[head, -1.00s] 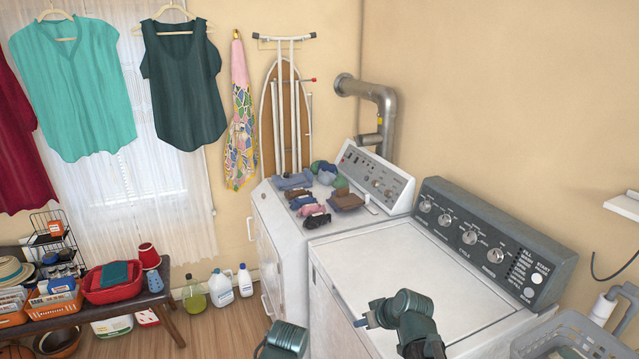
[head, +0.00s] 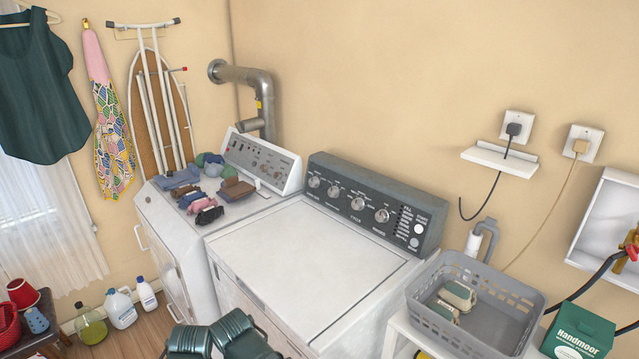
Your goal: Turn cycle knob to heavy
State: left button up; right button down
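The dark control panel (head: 375,205) runs along the back of the white washer (head: 300,260). It carries a row of several round silver knobs. The cycle knob (head: 358,203) appears to be the one by the small "CYCLE" lettering, right of the panel's middle. Its pointer and setting labels are too small to read. Green parts of my arms show at the bottom edge, left of centre, in front of the washer and well short of the panel. I cannot make out either gripper's fingers. Nothing touches the knobs.
A second white machine (head: 180,245) stands left, with folded clothes (head: 205,190) on top. A grey basket (head: 475,300) sits on a white stand at right, beside a green box (head: 578,332). The washer's lid is clear. A wall shelf (head: 499,159) is above the basket.

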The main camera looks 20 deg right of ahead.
aim_at(358, 204)
jog(key=i+j, duration=0.4)
jog(key=i, duration=0.15)
jog(key=z, duration=1.5)
